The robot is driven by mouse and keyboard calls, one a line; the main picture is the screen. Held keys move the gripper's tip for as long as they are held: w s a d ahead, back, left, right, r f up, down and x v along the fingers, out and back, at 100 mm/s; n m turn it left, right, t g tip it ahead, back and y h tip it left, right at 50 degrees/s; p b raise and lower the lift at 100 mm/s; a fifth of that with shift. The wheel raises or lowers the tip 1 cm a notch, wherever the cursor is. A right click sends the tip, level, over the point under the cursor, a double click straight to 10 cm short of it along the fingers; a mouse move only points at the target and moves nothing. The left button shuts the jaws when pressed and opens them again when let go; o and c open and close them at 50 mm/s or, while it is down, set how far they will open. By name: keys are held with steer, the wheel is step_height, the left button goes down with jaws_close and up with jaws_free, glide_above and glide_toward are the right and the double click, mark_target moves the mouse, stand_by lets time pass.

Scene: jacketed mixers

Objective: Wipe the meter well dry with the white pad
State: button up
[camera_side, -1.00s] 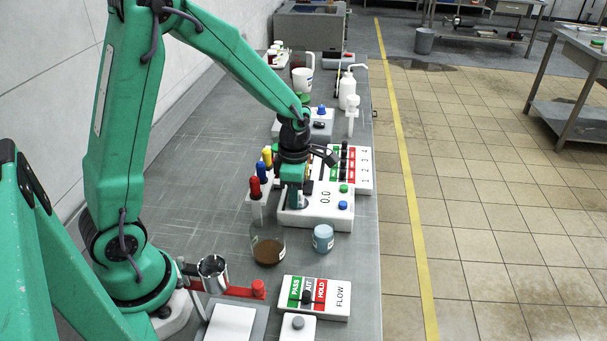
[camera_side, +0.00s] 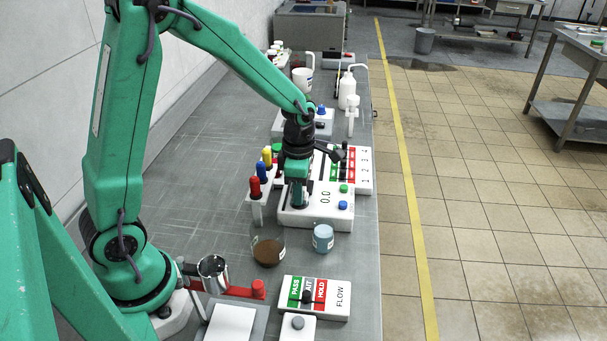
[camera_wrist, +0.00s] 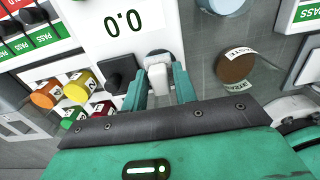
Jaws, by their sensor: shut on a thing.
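The white meter (camera_side: 324,213) shows 0.0 on its face and has a green and a blue button at its right end. It also fills the upper middle of the wrist view (camera_wrist: 97,36). My gripper (camera_wrist: 160,84) is shut on the white pad (camera_wrist: 158,78), which points down at the meter. The round grey meter well (camera_wrist: 157,53) shows only in part behind the pad's tip. In the side view my gripper (camera_side: 298,203) is low over the meter's left part and hides the pad and the well. I cannot tell whether the pad touches the well.
A rack (camera_side: 257,198) of coloured-handled tools stands close left of the meter. A beaker of brown matter (camera_side: 268,251) and a blue jar (camera_side: 323,238) stand in front. A PASS/WAIT/HOLD board (camera_side: 314,297) lies nearer. The bench left of the rack is clear.

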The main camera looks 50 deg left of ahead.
steer(key=shift+r, duration=2.45)
steer(key=shift+d, duration=0.1)
